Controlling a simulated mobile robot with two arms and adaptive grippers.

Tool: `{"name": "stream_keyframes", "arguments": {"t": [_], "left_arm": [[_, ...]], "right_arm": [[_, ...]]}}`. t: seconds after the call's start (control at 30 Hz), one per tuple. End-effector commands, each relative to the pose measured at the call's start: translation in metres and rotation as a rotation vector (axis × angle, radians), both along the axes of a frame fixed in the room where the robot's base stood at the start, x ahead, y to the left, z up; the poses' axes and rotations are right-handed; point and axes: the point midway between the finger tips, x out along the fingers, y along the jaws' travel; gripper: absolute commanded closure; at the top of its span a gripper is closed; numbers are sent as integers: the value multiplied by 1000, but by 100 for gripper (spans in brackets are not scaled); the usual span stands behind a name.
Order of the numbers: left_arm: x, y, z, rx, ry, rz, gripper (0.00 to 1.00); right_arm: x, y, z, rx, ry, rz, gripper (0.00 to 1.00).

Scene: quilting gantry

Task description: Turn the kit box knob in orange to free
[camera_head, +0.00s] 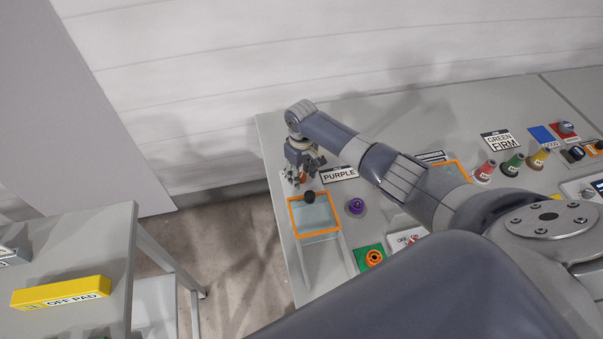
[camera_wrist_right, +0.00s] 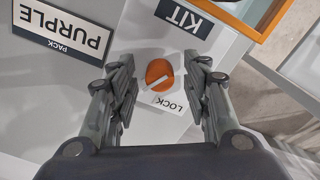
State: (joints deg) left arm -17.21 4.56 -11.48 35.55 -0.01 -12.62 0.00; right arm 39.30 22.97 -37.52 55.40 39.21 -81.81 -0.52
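The orange kit box knob (camera_wrist_right: 159,74) is round with a white pointer line and sits on a pale panel (camera_wrist_right: 215,45) marked KIT and LOCK. Its line slants toward the side of the LOCK label (camera_wrist_right: 168,103). My right gripper (camera_wrist_right: 162,88) is open, with one finger on each side of the knob and gaps showing between fingers and knob. In the head view my right gripper (camera_head: 303,175) points down at the table's far left corner, largely hiding the knob. My left gripper is in neither view.
An orange-rimmed tray (camera_head: 292,222) with a black knob (camera_head: 309,197) lies just in front of the gripper. A PURPLE sign (camera_head: 340,174) and a purple spool (camera_head: 356,206) stand to its right. The table's left edge is close, with floor beyond.

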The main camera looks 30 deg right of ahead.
Motion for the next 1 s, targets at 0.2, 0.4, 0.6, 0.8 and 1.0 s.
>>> {"name": "stream_keyframes", "arguments": {"t": [0.2,0.4,0.6,0.8,1.0], "left_arm": [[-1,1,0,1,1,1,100],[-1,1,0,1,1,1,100],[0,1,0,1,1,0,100],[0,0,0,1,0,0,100],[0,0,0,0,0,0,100]], "right_arm": [[0,0,0,0,0,1,56],[1,0,14,0,-2,1,56],[2,0,52,0,-5,2,56],[1,-1,92,0,-2,1,56],[1,0,116,0,-1,1,56]]}}
